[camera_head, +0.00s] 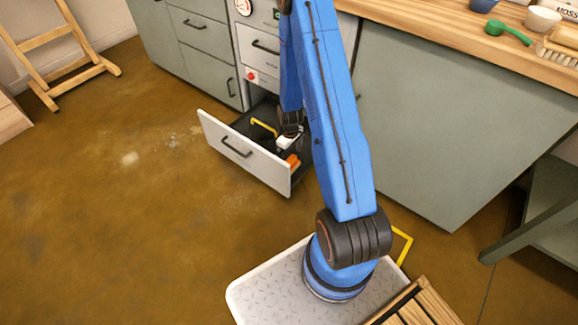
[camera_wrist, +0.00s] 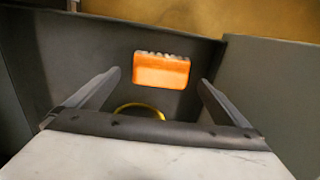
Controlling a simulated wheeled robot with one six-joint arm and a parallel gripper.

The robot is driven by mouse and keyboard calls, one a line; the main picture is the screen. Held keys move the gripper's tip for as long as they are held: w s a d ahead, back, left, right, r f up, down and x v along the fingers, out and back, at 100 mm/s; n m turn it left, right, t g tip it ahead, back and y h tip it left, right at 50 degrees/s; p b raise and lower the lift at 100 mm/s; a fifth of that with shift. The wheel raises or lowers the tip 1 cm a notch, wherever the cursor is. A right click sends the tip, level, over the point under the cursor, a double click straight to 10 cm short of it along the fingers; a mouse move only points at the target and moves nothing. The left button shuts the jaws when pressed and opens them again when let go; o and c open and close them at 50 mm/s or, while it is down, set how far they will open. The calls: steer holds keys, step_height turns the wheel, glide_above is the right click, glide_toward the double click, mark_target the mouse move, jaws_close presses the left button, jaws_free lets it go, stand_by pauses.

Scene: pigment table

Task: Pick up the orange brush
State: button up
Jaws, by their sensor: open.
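The orange brush (camera_wrist: 161,72) lies in the dark open drawer and shows between and beyond my fingers in the wrist view, with pale bristles along its far edge. In the head view the brush (camera_head: 293,160) shows as a small orange patch at the drawer's right side. My gripper (camera_wrist: 160,92) is open and empty, with its two dark fingers apart on either side of the brush's line. In the head view my gripper (camera_head: 287,143) reaches down into the drawer, left of and behind the brush. I cannot tell its exact height above the drawer floor.
The pulled-out drawer (camera_head: 230,150) has a white front with a black handle. A yellow curved item (camera_head: 264,126) lies inside it. Grey cabinets (camera_head: 440,120) and a wooden worktop (camera_head: 470,40) stand to the right. An easel (camera_head: 55,50) stands at left; the floor between is clear.

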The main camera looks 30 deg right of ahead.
mark_target(289, 160)
steer(key=shift+w+a+f, duration=0.1)
steer(key=shift+f, duration=1.45)
steer(key=shift+w+a+f, duration=0.1)
steer(key=shift+f, duration=1.45)
steer(key=c, duration=1)
